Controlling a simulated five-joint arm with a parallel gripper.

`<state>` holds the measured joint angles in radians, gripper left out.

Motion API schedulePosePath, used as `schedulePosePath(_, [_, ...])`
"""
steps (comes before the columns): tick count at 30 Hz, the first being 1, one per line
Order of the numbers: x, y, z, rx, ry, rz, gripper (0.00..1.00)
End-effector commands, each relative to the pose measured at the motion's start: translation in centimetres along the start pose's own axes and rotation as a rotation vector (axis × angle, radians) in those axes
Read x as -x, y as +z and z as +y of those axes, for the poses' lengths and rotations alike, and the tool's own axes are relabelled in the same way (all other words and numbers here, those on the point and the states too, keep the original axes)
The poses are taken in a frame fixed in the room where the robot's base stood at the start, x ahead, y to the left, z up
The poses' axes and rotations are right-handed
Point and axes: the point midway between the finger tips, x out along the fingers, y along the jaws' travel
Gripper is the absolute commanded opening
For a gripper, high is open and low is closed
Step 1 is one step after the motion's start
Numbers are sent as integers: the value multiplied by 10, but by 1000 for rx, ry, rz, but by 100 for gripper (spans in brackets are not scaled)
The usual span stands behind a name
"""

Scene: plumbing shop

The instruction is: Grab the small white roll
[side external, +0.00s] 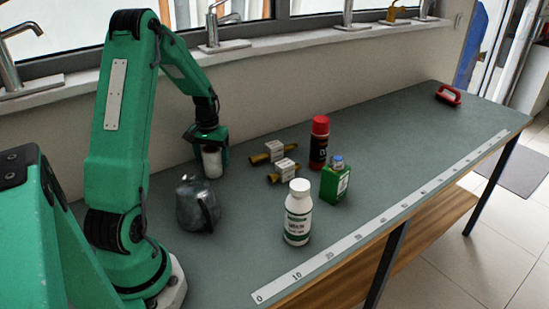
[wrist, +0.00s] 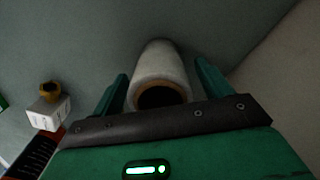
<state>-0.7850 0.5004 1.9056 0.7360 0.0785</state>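The small white roll (side external: 211,162) stands upright on the grey-green bench near the wall, below my wrist. In the wrist view the white roll (wrist: 160,65) shows its brown core with a dark hole facing the camera. My gripper (side external: 208,148) is down over the roll; in the wrist view my gripper (wrist: 161,70) has one green finger on each side of it. A narrow gap shows between each finger and the roll, so the fingers look open around it. The lower ends of the fingers are partly hidden in the side view.
A dark metal jug (side external: 197,205) stands in front of the roll. Two brass fittings with white blocks (side external: 268,153) (side external: 284,169) lie to its right. Further right are a red-capped bottle (side external: 319,143), a green can (side external: 335,182) and a white bottle (side external: 298,213). The bench's far right is mostly clear.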

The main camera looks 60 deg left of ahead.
Motion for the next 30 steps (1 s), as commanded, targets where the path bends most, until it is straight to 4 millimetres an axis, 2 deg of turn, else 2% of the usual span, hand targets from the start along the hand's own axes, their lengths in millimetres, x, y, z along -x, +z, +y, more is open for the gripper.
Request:
schedulePosePath(1, [0,0,0,0,0,0,68])
schedulePosePath(6, [0,0,0,0,0,0,35])
schedulePosePath(8, [0,0,0,0,0,0,26])
schedulePosePath(20, [6,-1,0,0,0,4,26])
schedulePosePath(26, [24,-1,0,0,0,6,26])
schedulePosePath(30, [45,0,1,-1,0,6,26])
